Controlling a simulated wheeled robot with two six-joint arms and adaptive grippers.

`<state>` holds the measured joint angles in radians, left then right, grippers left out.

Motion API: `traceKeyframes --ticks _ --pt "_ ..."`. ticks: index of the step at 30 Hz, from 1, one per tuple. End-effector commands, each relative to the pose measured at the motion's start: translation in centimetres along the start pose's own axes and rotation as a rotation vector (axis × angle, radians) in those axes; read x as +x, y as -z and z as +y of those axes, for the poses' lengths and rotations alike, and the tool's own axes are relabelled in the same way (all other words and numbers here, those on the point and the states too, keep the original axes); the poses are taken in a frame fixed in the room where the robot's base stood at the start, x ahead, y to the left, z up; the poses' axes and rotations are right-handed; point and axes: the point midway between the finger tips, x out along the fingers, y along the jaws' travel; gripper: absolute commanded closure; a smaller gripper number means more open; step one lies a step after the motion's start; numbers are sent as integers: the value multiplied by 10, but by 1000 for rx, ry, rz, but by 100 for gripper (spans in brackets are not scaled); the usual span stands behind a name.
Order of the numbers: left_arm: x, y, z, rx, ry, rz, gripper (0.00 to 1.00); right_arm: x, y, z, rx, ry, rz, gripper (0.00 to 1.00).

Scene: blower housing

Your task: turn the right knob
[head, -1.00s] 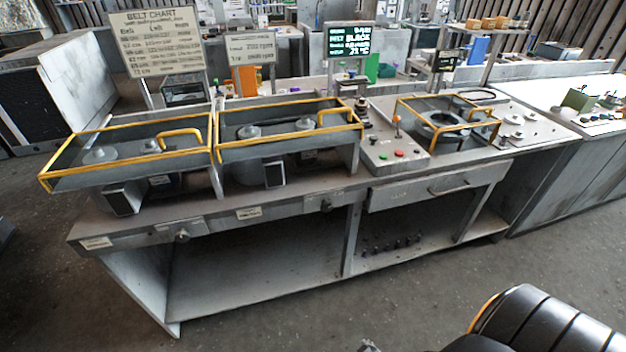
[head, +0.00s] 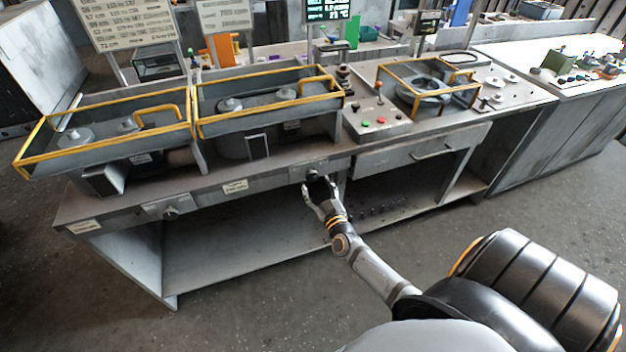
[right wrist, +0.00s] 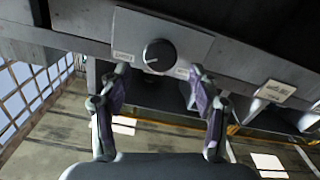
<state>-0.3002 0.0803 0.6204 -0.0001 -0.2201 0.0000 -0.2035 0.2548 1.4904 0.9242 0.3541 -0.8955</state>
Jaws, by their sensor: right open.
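The right knob (head: 312,175) is a dark round knob on a grey plate on the bench's front edge. In the right wrist view the knob (right wrist: 159,56) shows large, with a pale pointer mark on its face and a small label on each side. My right gripper (head: 321,191) reaches up to just in front of and slightly below the knob. In the wrist view its two fingers (right wrist: 158,82) are spread apart, empty, with the knob centred just beyond the tips. I see no contact. My left gripper is out of view.
The left knob (head: 170,212) sits further left on the same front edge. Yellow-railed guards (head: 265,100) stand on the bench top. A drawer (head: 420,155) is right of the right knob. Below is an open shelf; the floor in front is clear.

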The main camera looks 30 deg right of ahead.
Motion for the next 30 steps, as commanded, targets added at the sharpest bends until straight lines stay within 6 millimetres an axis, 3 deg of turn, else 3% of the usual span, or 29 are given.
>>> traceKeyframes --ticks 3,7,17,30 --pt "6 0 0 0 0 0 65 23 -2 0 0 0 1 37" --pt "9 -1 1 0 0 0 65 37 -1 0 0 0 0 37" --pt "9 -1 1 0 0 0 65 42 -1 0 -1 2 -2 37" --pt "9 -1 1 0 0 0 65 42 -1 0 0 2 -2 92"
